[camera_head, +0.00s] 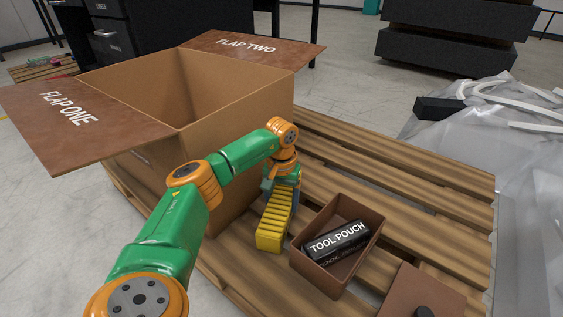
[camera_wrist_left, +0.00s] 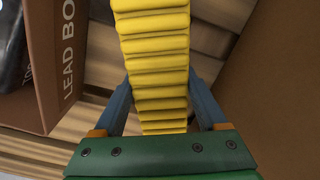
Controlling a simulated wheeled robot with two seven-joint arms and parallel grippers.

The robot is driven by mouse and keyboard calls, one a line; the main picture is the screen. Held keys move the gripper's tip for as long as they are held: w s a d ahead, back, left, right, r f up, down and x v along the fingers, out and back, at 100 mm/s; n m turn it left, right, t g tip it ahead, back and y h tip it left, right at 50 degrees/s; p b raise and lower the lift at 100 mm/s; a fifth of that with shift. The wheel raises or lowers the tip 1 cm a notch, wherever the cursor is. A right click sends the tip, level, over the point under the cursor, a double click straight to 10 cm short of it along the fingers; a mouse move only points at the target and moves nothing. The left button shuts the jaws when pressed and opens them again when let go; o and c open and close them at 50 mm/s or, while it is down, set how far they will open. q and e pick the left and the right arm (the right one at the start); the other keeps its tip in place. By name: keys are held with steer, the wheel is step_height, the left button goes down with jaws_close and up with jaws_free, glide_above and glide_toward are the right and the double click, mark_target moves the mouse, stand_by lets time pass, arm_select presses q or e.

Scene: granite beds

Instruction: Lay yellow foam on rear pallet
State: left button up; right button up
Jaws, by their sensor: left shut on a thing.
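The yellow ribbed foam (camera_head: 274,221) is a long block between the open carton and a small brown box, over the near wooden pallet (camera_head: 430,178). My left gripper (camera_head: 281,190) is shut on it, with blue fingers at its sides. In the left wrist view the foam (camera_wrist_left: 156,50) runs between the two fingers of my left gripper (camera_wrist_left: 163,105). I cannot tell whether the foam touches the slats. Another wooden pallet (camera_head: 30,72), farther back at the left, bears small coloured items. My right gripper is not in view.
The big open carton (camera_head: 240,125) stands on the near pallet with flaps spread. The brown box (camera_head: 321,279) holds a black tool pouch (camera_head: 337,240); a brown lid (camera_head: 400,292) lies beside it. Clear sheeting (camera_head: 520,165) lies at right. The pallet's right slats are bare.

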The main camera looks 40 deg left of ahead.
arm_select(q)
steer(key=shift+f, duration=0.2)
steer(key=o, duration=1.3)
steer(key=shift+o, duration=0.2)
